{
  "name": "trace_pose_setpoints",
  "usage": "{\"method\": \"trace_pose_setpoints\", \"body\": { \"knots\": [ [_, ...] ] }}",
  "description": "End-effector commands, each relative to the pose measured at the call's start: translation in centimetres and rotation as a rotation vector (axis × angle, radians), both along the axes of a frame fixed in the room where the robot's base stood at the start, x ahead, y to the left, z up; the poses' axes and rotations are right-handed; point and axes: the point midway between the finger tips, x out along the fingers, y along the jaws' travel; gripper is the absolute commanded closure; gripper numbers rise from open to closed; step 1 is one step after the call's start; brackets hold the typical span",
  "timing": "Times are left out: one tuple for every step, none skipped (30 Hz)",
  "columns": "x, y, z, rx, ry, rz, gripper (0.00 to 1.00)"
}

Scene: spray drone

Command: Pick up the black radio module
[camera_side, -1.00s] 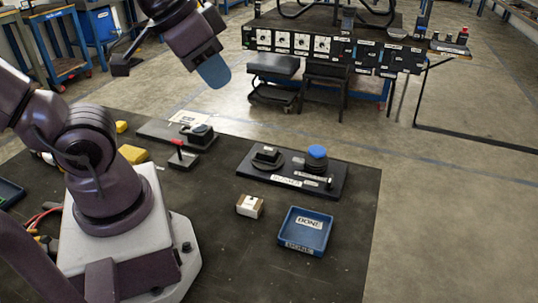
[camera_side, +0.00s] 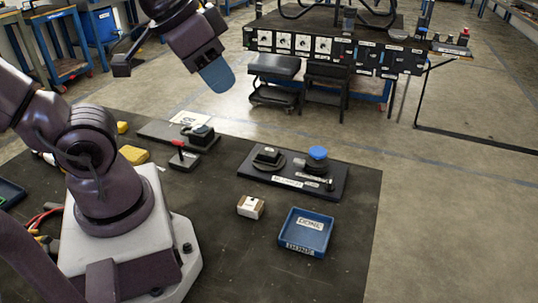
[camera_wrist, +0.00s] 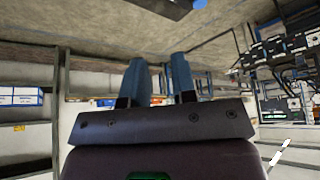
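Two small black box-like items could be the black radio module, and I cannot tell which it is. One black item (camera_side: 267,155) sits on a round black base at the left of the black board. The other dark item (camera_side: 201,132) sits on a flat plate farther back and left. My gripper (camera_side: 217,74) is high above the table's far edge, apart from both. In the wrist view its two blue fingers (camera_wrist: 161,82) stand apart with nothing between them. That view shows neither black item clearly.
The black board (camera_side: 335,187) also bears a blue-topped cylinder (camera_side: 317,155). In front are a blue tray (camera_side: 290,240) marked DONE and a small white-and-brown box (camera_side: 250,207). A red-handled item (camera_side: 182,156) and a yellow block (camera_side: 133,154) stand left. The table's front right is clear.

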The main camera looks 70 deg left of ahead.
Motion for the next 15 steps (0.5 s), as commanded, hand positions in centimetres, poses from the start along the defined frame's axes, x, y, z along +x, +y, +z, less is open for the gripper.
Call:
{"method": "trace_pose_setpoints", "body": {
  "knots": [
    [0.0,0.0,0.0,0.0,0.0,0.0,0.63],
    [0.0,0.0,0.0,0.0,0.0,0.0,0.56],
    [0.0,0.0,0.0,0.0,0.0,0.0,0.47],
    [0.0,0.0,0.0,0.0,0.0,0.0,0.4],
    [0.0,0.0,0.0,0.0,0.0,0.0,0.33],
    [0.0,0.0,0.0,0.0,0.0,0.0,0.28],
    [0.0,0.0,0.0,0.0,0.0,0.0,0.28],
    [0.0,0.0,0.0,0.0,0.0,0.0,0.28],
    [0.0,0.0,0.0,0.0,0.0,0.0,0.28],
    [0.0,0.0,0.0,0.0,0.0,0.0,0.28],
    [0.0,0.0,0.0,0.0,0.0,0.0,0.28],
    [0.0,0.0,0.0,0.0,0.0,0.0,0.28],
    [0.0,0.01,0.0,0.0,0.0,0.001,0.28],
    [0.0,0.08,0.0,0.0,0.0,0.004,0.28],
    [0.03,0.32,-0.13,0.0,0.007,0.016,0.28]
  ]
}}
